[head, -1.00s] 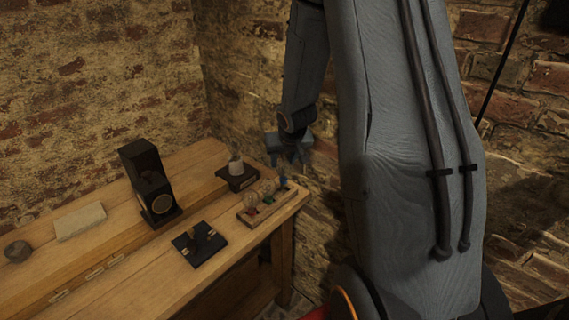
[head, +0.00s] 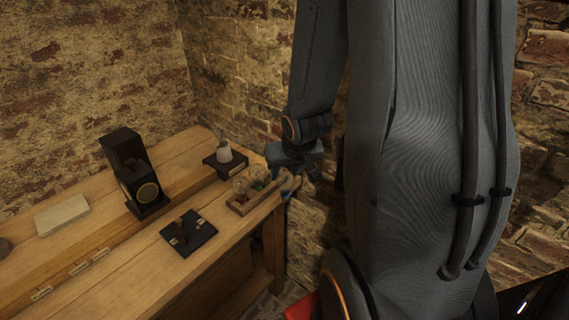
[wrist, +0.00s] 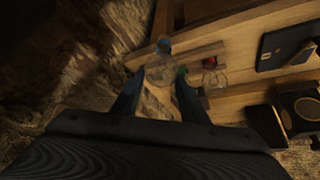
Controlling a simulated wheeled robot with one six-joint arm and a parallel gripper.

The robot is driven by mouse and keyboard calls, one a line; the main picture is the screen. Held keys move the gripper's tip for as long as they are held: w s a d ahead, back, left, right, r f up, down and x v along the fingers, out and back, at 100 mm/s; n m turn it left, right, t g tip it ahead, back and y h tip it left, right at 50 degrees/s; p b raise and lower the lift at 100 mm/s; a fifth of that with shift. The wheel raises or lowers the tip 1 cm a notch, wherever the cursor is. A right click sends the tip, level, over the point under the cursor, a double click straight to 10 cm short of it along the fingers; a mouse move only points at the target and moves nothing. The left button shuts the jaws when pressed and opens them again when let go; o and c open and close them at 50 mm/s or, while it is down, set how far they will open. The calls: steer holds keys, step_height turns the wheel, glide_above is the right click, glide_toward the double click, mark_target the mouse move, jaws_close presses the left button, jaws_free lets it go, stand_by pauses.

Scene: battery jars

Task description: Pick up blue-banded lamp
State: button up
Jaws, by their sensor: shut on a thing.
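The blue-banded lamp shows in the wrist view as a clear glass bulb (wrist: 160,76) with a blue band (wrist: 164,44) beyond it. My gripper (wrist: 158,82) is shut on it, one finger on each side of the bulb. In the head view my gripper (head: 289,178) is at the right end of the wooden lamp rack (head: 240,209), where my fingers largely hide the lamp. I cannot tell whether its base is clear of the rack. Lamps with red (wrist: 209,63) and green (wrist: 182,71) bands stand beside it.
A black plate with a knob (head: 188,234) lies in front, left of the rack. A tall black device (head: 127,166) and a pale slab (head: 62,216) stand farther left. The brick wall is close behind.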

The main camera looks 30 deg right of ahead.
mark_target(289, 184)
steer(key=shift+s+a+r+p, duration=0.15)
steer(key=shift+s+p, duration=0.45)
steer(key=shift+p, duration=0.45)
steer(key=shift+s+a+r+p, duration=0.1)
steer(key=shift+s+p, duration=0.45)
steer(key=shift+p, duration=0.5)
steer(key=s+p, duration=0.1)
steer(key=p, duration=0.1)
steer(key=s+p, duration=0.1)
steer(key=p, duration=0.2)
steer(key=shift+a+f, duration=0.15)
steer(key=shift+a, duration=0.05)
